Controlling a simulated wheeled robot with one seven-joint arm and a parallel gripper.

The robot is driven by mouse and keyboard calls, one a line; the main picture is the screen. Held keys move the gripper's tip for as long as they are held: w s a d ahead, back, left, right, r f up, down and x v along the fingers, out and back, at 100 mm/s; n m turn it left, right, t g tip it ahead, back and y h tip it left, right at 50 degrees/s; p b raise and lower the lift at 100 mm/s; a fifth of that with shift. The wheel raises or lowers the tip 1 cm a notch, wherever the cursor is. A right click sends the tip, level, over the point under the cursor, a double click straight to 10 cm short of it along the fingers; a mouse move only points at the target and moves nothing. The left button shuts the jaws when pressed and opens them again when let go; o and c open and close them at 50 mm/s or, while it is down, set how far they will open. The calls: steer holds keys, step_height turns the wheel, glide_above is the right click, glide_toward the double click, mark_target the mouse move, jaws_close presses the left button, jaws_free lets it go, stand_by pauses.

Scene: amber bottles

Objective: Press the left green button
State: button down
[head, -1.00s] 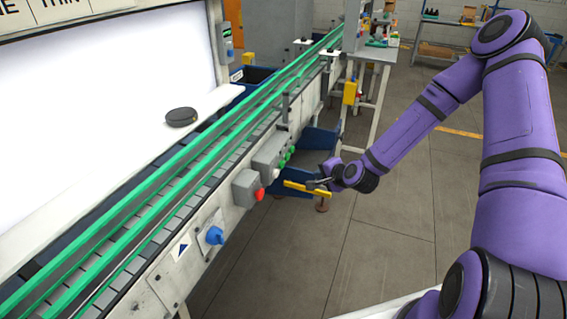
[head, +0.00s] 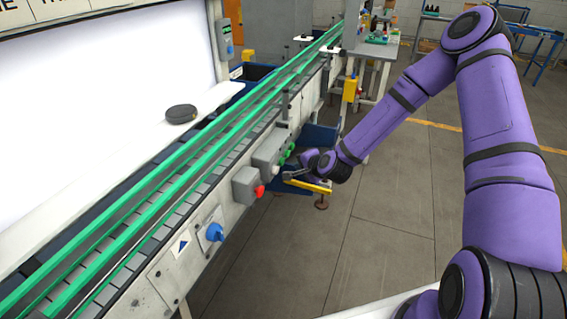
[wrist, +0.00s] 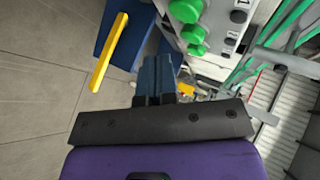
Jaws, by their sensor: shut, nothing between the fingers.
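A grey button box (head: 268,152) on the conveyor's side carries several buttons, with green buttons (head: 289,152) toward its far end. In the wrist view three large green buttons (wrist: 193,33) stick out in a row at the upper middle. My gripper (head: 290,174) is just in front of the box, close to the green buttons. In the wrist view its dark blue fingers (wrist: 155,65) are shut together and empty, pointing up the picture, left of and below the buttons. I see a gap between fingers and buttons in that view, and no clear contact.
A red button (head: 260,190) and a blue knob (head: 215,233) are on the conveyor side nearer me. A yellow bar (head: 308,185) lies just below my gripper and shows at upper left in the wrist view. Green rails (head: 190,150) run above. The floor at right is free.

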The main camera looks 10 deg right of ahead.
mark_target(281, 162)
steer(key=shift+w+a, duration=0.55)
steer(key=shift+a, duration=0.2)
steer(key=shift+a, duration=0.15)
stand_by(1.5)
steer(key=shift+w+a, duration=0.2)
steer(key=shift+a, duration=0.05)
